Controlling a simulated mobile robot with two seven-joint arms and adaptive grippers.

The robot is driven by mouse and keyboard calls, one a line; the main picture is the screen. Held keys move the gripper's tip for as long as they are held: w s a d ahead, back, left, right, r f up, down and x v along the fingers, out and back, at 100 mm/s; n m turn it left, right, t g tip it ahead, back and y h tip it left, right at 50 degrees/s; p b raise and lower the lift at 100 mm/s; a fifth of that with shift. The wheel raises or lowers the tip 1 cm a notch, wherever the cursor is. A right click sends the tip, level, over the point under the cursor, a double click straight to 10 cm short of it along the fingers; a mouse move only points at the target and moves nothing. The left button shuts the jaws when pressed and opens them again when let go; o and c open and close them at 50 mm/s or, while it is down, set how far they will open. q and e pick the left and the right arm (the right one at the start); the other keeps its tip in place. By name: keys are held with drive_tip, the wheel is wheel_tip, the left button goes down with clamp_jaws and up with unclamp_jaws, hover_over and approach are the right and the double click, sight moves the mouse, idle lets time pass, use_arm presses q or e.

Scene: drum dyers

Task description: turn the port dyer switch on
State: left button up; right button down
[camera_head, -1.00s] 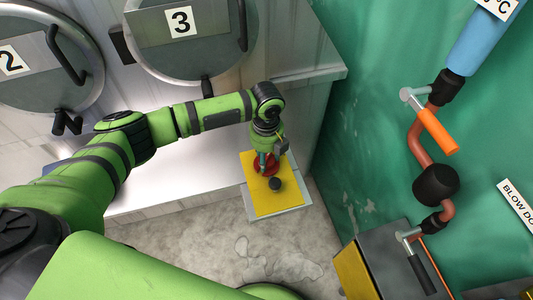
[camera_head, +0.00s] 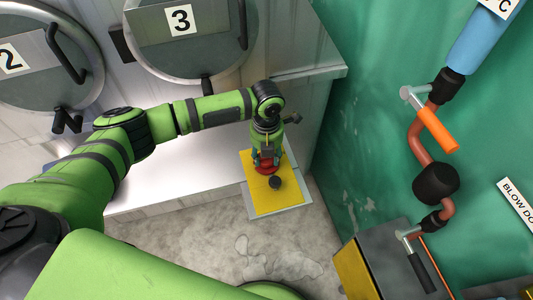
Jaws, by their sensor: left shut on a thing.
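The switch is on a yellow panel (camera_head: 288,196) on a grey box low beside the drum housing. A red round switch part (camera_head: 265,170) and a black knob (camera_head: 275,183) stand on the panel. My left gripper (camera_head: 265,165) reaches down over the panel and is shut on the red switch part, partly hiding it. The black knob stands clear just in front of the gripper. The switch's exact setting cannot be told from here. My right gripper does not show.
Drum doors numbered 2 (camera_head: 12,58) and 3 (camera_head: 180,19) are behind my left arm. On the green wall at right are a pipe with an orange lever (camera_head: 437,130) and a grey box with a yellow side (camera_head: 355,272). Bare floor (camera_head: 210,240) lies in front.

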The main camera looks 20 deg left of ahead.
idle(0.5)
use_arm(q)
drive_tip(key=o, duration=1.2)
drive_tip(key=shift+c, duration=0.2)
wheel_tip(320, 180, up, 12)
